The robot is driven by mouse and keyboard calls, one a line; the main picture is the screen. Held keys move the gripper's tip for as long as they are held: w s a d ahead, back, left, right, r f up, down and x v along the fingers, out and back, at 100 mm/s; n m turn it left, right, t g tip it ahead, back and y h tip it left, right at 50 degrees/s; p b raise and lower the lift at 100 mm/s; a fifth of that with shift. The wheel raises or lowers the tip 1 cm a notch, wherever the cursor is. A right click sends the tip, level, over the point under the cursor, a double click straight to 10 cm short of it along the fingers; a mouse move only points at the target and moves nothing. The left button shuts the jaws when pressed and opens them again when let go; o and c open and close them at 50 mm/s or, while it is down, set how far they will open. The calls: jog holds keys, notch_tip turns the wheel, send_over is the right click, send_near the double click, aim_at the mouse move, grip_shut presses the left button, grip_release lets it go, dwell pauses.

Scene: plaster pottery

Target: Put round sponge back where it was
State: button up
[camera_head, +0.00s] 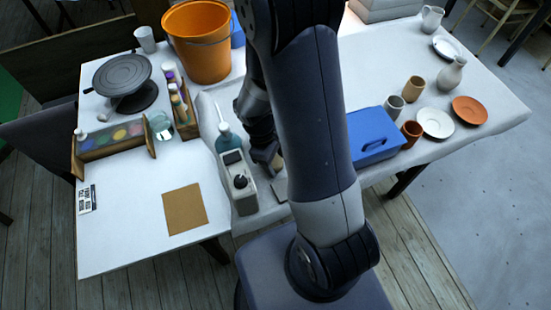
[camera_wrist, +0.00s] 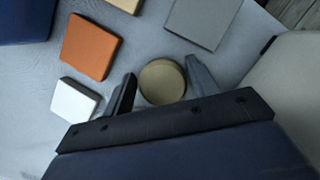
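A round tan disc that looks like the round sponge (camera_wrist: 162,82) lies between the two fingers of my gripper (camera_wrist: 161,76) in the wrist view. The fingers stand close on either side of it; I cannot tell whether they press on it or whether it is raised off the table. In the head view my gripper (camera_head: 267,152) points down low over the table, just behind the grey box with a knob (camera_head: 237,181). A small tan patch shows beside the fingers, and my arm hides much of this area.
The wrist view shows an orange block (camera_wrist: 89,46), a white block (camera_wrist: 75,101) and a flat grey square (camera_wrist: 203,20) near the disc. A blue case (camera_head: 374,137) and cups are right of my arm. An orange bucket (camera_head: 203,52) stands behind. A brown square (camera_head: 185,209) lies front left.

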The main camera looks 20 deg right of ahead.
jog(key=shift+o, duration=1.4)
jog(key=shift+r, duration=0.3)
jog(key=v, duration=1.1)
jog(key=shift+r, duration=0.35)
jog(key=shift+f, duration=0.1)
jog(key=x, duration=1.2)
jog(key=shift+a+f, duration=0.1)
jog(key=shift+f, duration=0.05)
jog(key=shift+w+r, duration=0.2)
jog(key=shift+r, duration=0.35)
jog(key=shift+s+r, duration=0.1)
jog(key=shift+r, duration=0.7)
